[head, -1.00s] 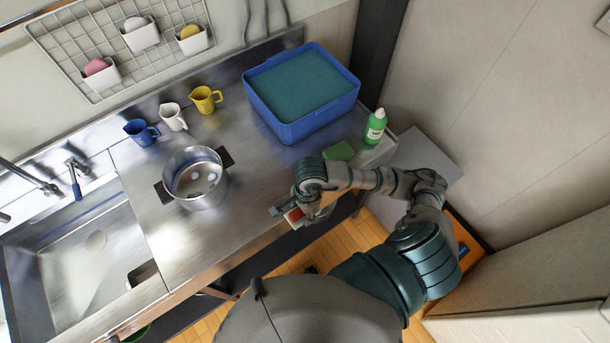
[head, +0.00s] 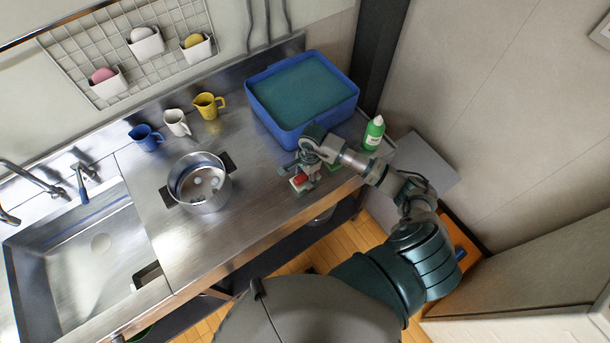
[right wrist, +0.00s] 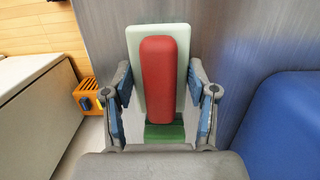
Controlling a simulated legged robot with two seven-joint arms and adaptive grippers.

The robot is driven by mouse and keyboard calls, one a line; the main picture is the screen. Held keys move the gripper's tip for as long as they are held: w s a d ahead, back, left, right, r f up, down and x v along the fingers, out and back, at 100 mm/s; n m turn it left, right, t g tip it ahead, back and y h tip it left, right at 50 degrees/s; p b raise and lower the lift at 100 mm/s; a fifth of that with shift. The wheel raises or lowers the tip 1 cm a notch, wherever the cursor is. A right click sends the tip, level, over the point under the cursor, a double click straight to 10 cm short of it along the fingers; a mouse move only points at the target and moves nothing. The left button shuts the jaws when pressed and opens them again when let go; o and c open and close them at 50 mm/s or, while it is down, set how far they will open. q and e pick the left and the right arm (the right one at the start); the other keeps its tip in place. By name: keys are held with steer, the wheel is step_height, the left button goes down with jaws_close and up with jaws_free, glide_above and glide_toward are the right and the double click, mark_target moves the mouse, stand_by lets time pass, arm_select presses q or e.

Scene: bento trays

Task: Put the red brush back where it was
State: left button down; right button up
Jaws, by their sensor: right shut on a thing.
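The red brush (head: 299,181) has a red handle on a pale block. My right gripper (head: 307,174) is shut on it, above the steel counter near its front edge, right of the pot. The right wrist view shows the brush (right wrist: 166,75) between the two fingers of the gripper (right wrist: 160,105), with the pale block behind the red part. I cannot tell whether the brush touches the counter. A green sponge (head: 334,166) lies by the gripper, partly hidden by my arm. A green patch also shows just below the brush in the right wrist view. My left gripper is not in view.
A blue tub (head: 290,132) stands behind the gripper and a green bottle (head: 374,133) to its right. A steel pot (head: 203,203) stands left. Blue, white and yellow cups (head: 208,105) line the back. Bare counter lies between pot and gripper; the sink (head: 70,255) is far left.

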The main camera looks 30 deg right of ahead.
steer(key=shift+f, duration=0.2)
steer(key=o, duration=1.2)
steer(key=r, duration=0.4)
steer(key=d+r+b, duration=0.1)
steer(key=r, duration=0.7)
steer(key=shift+w+d+b, duration=0.1)
steer(key=shift+d+b, duration=0.15)
steer(key=shift+b, duration=0.05)
